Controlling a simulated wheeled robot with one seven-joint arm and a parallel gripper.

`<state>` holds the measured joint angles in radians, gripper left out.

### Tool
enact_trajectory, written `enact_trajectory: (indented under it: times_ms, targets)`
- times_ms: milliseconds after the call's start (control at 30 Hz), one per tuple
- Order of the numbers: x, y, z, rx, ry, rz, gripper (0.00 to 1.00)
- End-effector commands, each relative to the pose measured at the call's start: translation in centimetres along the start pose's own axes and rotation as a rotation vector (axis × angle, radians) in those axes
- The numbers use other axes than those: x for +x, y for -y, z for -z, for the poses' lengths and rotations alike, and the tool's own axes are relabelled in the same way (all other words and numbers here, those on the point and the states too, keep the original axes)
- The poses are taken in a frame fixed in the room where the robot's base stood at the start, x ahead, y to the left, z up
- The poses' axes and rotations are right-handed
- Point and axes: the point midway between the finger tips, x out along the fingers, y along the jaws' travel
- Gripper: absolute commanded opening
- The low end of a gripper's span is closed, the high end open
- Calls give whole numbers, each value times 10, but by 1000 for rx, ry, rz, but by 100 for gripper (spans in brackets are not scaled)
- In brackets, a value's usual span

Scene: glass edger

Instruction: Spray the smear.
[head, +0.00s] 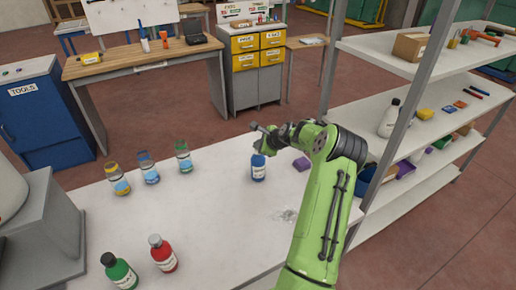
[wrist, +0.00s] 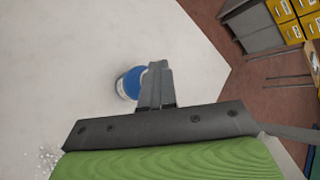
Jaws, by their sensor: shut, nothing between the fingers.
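The smear (head: 286,215) is a pale grey patch on the white table top (head: 215,220), near my arm. Part of it shows at the lower left of the wrist view (wrist: 45,160). A bottle with a blue cap and a blue-and-white label (head: 258,168) stands upright on the table, behind the smear. In the wrist view the blue-capped bottle (wrist: 130,82) is partly hidden behind my fingers. My gripper (head: 256,130) is shut and empty, above and close to this bottle. I cannot tell whether they touch. No spray nozzle is clear on any bottle.
Green (head: 119,271) and red (head: 162,253) bottles stand at the front. A purple block (head: 302,164) lies right of the near bottle. Shelves (head: 415,120) stand to the right. The table's middle is clear.

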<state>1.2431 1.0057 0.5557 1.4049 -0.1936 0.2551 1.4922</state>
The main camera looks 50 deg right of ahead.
Motion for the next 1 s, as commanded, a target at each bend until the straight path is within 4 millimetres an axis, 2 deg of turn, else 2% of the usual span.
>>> enact_trajectory:
  times_ms: [33,67,600,1000]
  targets:
    - [7,-20,18,24,-35,-48,0]
    - [7,-19,18,24,-35,-48,0]
    - [-35,17,-15,21,-32,-38,0]
    - [-35,19,-18,18,-27,-32,0]
